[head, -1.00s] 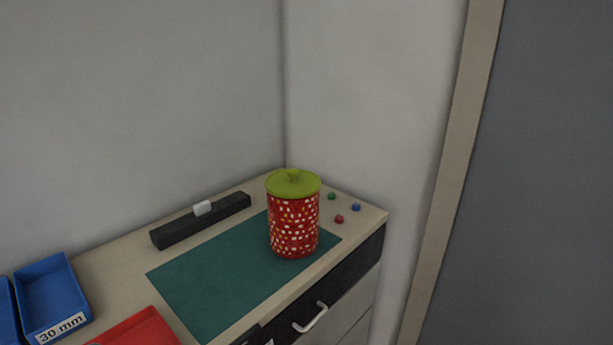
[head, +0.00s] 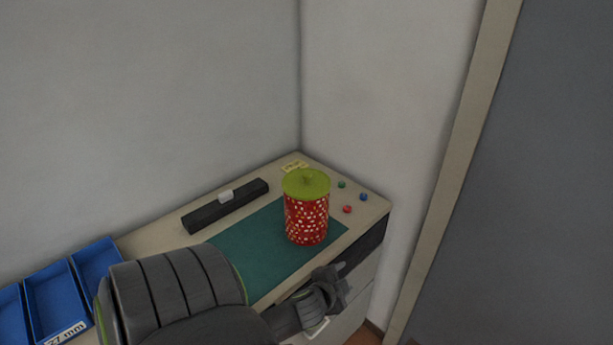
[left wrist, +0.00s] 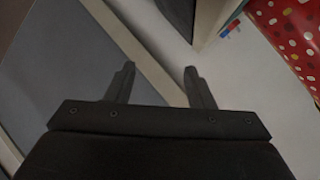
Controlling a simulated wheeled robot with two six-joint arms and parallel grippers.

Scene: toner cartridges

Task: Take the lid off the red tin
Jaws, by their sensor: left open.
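The red tin (head: 306,220) stands upright on the green mat (head: 252,244), patterned with white and orange spots. Its yellow-green lid (head: 306,184) with a small knob sits on top. My left gripper (head: 340,277) is in front of the cabinet's front edge, below and to the right of the tin, apart from it. In the left wrist view the left gripper (left wrist: 157,78) is open with nothing between its fingers. Part of the red tin (left wrist: 292,30) shows at the upper right there. My right gripper is not in view.
A black bar (head: 228,207) with a white block lies behind the mat. Green, blue and red pieces (head: 347,209) lie right of the tin. Blue bins (head: 55,292) stand at the left. A yellow note (head: 294,166) lies at the back corner. Walls close off the back and right.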

